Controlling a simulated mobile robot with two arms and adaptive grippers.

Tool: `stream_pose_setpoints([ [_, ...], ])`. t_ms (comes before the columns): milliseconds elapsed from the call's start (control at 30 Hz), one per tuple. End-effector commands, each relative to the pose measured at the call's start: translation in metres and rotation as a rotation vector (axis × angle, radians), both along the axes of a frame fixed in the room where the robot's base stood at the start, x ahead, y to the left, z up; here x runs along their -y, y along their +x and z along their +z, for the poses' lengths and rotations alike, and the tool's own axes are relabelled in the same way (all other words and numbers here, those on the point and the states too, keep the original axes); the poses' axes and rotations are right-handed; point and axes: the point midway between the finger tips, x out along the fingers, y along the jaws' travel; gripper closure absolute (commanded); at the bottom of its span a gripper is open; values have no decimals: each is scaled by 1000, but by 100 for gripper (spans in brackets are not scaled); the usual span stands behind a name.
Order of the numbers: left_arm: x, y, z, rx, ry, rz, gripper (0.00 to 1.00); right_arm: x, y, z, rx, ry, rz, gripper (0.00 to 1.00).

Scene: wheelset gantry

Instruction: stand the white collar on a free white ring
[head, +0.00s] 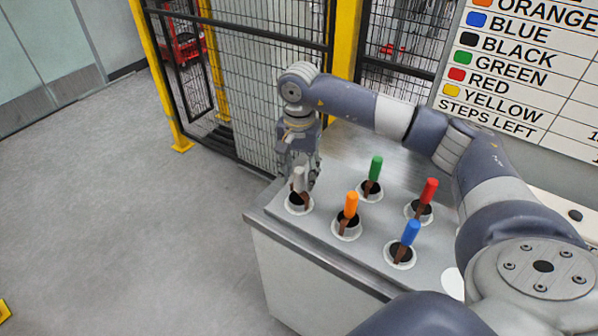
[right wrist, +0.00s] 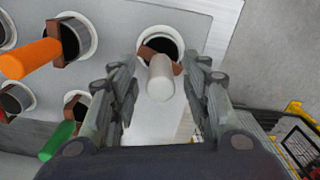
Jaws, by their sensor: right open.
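The white collar has a pale upright handle (head: 297,178), a brown crossbar and a dark round body. It stands on a white ring at the table's left corner. In the right wrist view, its handle (right wrist: 160,78) points toward the camera. My right gripper (head: 306,180) is open at this collar. In the right wrist view, its fingers (right wrist: 160,68) lie on either side of the handle, with gaps visible. A bare white ring (head: 453,283) shows near the front right, partly hidden by my right arm. My left gripper is not in view.
Collars with orange (head: 351,205), green (head: 376,168), red (head: 429,190) and blue (head: 411,232) handles stand on other rings of the grey table (head: 300,245). A mesh fence (head: 245,85) rises behind. A colour list board (head: 530,75) is at the back right.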

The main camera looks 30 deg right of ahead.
Motion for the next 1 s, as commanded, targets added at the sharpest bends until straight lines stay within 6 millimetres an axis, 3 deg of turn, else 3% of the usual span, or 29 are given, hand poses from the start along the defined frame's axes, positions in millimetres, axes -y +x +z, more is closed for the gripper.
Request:
stream_pose_setpoints([
  [167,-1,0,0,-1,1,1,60,0,1,17,5,1,0,57],
  [600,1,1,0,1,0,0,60,0,1,104,7,1,0,57],
  [800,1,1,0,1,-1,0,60,-1,1,120,4,2,0,57],
  [1000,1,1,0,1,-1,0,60,0,1,121,3,1,0,57],
])
